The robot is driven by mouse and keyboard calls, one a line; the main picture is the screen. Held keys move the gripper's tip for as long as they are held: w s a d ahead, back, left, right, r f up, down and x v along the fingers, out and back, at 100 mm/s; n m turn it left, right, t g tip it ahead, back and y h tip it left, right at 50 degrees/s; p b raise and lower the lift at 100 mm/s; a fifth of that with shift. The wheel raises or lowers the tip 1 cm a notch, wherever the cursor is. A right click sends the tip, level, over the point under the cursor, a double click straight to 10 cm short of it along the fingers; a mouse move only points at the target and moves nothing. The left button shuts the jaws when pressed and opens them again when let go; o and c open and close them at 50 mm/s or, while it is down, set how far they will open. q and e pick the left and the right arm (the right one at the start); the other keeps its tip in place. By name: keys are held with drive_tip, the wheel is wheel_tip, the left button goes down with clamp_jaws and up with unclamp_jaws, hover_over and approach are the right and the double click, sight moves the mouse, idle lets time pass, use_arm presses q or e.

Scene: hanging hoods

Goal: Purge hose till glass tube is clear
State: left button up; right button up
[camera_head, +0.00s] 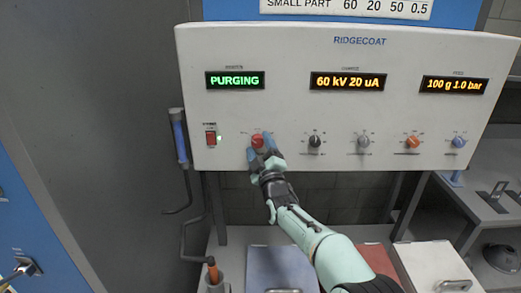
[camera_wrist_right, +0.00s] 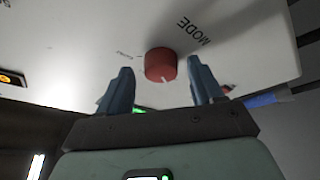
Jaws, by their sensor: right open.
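The white RIDGECOAT panel (camera_head: 330,100) has a display (camera_head: 235,80) reading PURGING in green. The glass tube (camera_head: 180,138) stands at the panel's left edge and looks blue inside. A dark hose (camera_head: 184,240) runs below it. The red MODE knob (camera_head: 257,141) is at the panel's lower left; it also shows in the right wrist view (camera_wrist_right: 160,64). My right gripper (camera_head: 263,154) is open at the knob, one finger on each side, with visible gaps in the wrist view. My left gripper is out of view.
A red rocker switch (camera_head: 211,138) sits left of the knob. Black (camera_head: 315,141), grey (camera_head: 363,142), orange (camera_head: 412,142) and blue (camera_head: 459,142) knobs line up to the right. Blue (camera_head: 283,268), red and white lidded boxes stand below. A blue cabinet (camera_head: 40,230) is at left.

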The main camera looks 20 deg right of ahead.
drive_tip(key=shift+s+f+b, duration=0.3)
drive_tip(key=shift+s+b, duration=0.1)
drive_tip(key=shift+s, duration=0.1)
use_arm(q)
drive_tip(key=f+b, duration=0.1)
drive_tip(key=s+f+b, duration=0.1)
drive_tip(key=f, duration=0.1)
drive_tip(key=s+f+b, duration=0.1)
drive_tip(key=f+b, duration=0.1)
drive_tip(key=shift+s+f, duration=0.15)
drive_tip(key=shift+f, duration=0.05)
use_arm(e)
drive_tip(key=v, duration=1.2)
drive_tip(key=shift+s, duration=0.15)
